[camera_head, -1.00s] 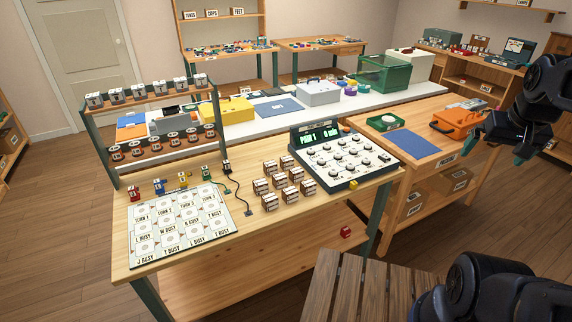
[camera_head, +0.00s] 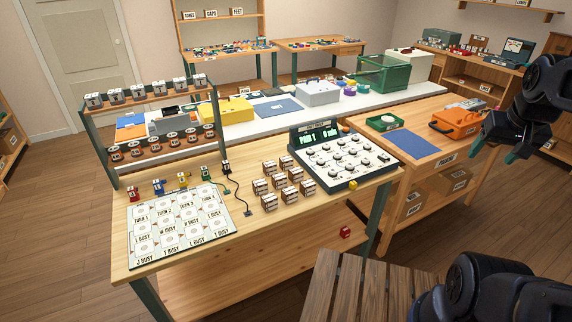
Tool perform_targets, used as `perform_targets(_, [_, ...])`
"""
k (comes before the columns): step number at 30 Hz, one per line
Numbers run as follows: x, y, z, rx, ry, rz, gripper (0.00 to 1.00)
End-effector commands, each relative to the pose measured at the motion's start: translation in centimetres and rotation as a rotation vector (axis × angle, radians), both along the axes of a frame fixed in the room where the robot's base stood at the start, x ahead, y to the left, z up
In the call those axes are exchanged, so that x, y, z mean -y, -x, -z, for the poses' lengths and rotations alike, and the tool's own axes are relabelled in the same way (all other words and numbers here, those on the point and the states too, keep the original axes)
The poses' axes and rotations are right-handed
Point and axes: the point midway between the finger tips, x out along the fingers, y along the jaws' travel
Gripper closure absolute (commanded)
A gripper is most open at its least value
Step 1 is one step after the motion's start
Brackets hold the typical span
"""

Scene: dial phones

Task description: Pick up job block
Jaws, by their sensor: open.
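Several brown blocks with white labels stand in rows on the near wooden table, such as one at the front (camera_head: 269,203). Their print is too small to read, so I cannot tell which block is the job block. Small red (camera_head: 133,193), blue (camera_head: 158,187), yellow (camera_head: 182,180) and green (camera_head: 205,173) blocks line the back of a printed board (camera_head: 140,258) with "TURN" and "BUSY" cells. My gripper (camera_head: 495,152) is open and empty at the right, in the air by the side bench, well away from these blocks.
A dial console (camera_head: 345,158) with a green display stands right of the brown blocks, a yellow block (camera_head: 353,185) at its front. A red block (camera_head: 345,232) lies lower down. A two-tier rack (camera_head: 150,97) stands at left; an orange case (camera_head: 455,124) sits near my gripper.

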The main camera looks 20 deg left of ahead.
Motion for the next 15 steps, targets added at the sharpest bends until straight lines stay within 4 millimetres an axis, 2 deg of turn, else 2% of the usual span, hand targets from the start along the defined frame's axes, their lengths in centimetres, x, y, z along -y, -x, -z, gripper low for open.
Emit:
perform_targets(5, [-0.1,-0.3,-0.1,-0.002,-0.003,0.002,0.35])
perform_targets(8, [-0.4,-1.3,-0.6,-0.012,-0.013,0.012,0.35])
perform_targets(15, [-2.4,-6.6,-2.4,-0.061,-0.061,0.084,0.35])
